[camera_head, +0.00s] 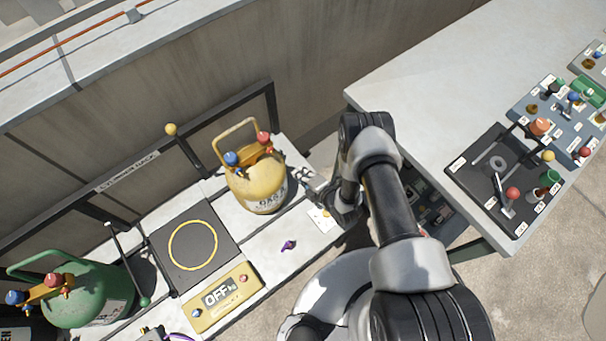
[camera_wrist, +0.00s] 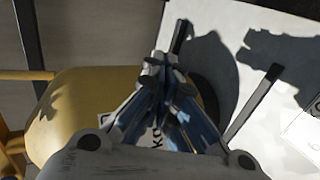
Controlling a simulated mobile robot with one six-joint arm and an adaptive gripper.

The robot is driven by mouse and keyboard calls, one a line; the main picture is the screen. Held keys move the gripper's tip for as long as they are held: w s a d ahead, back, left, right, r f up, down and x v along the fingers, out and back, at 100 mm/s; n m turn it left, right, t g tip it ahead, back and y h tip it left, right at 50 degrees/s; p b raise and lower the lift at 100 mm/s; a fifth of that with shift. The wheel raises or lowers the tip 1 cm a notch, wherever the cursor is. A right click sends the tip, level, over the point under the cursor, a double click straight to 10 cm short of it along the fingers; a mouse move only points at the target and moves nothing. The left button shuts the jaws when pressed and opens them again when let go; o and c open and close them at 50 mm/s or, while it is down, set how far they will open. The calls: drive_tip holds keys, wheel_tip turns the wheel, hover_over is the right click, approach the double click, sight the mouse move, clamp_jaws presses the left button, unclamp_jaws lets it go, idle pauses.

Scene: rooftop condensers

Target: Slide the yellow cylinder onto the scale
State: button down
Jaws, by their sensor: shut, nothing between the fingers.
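The yellow cylinder (camera_head: 258,186) stands upright on the pale bench, right of the scale. It has a yellow handle, a blue knob and a red knob on top. The scale's dark square plate (camera_head: 170,262) bears a yellow ring and nothing else. Its yellow panel (camera_head: 221,297) reads OFF. My gripper (camera_head: 312,184) is at the cylinder's right side, close to its body; I cannot tell whether it touches. In the wrist view my gripper (camera_wrist: 178,70) is shut and empty, with the yellow cylinder (camera_wrist: 85,105) filling the left side behind it.
A green cylinder (camera_head: 90,295) stands left of the scale. A black lever with a yellow ball (camera_head: 171,129) stands behind the scale, and a rod with a green ball (camera_head: 145,301) lies at its left edge. A bench with valve panels (camera_head: 520,170) is at right. Bench between cylinder and scale looks clear.

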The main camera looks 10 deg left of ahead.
drive_tip(key=s+a+b+x, duration=0.1)
drive_tip(key=b+x, duration=0.6)
drive_tip(key=x, duration=0.3)
drive_tip(key=shift+a, duration=0.5)
